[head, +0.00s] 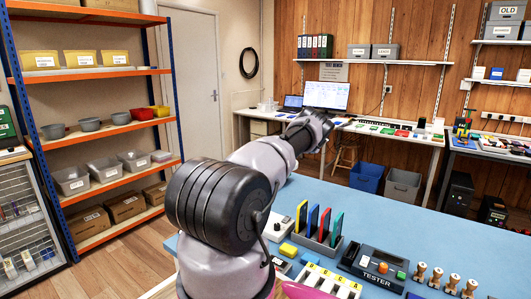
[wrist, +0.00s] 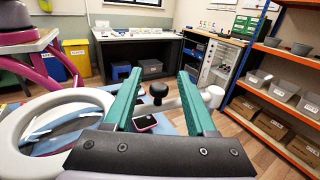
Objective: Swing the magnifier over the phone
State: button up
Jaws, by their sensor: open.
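In the wrist view, the magnifier's white ring (wrist: 14,132) is large at the left, beside my gripper. A black knob (wrist: 158,90) and a pale rod with a round white end (wrist: 213,96) show between and beyond my fingers; they look like parts of the magnifier's arm. The phone (wrist: 146,122), dark-faced with a pink edge, lies lower, seen between the fingers. My gripper (wrist: 160,80) has teal fingers spread apart with the knob in the gap; whether they touch it I cannot tell. In the head view my arm hides the magnifier and the phone.
The blue bench (head: 400,222) carries a rack of coloured cards (head: 318,228), a black tester (head: 376,267), wooden-handled stamps (head: 436,276) and a yellow block (head: 289,250). Shelves (head: 90,135) stand at the left. The bench's far middle is clear.

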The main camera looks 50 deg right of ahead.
notch_tip(320, 180, up, 10)
jog(key=shift+f, duration=0.1)
dwell(0.4)
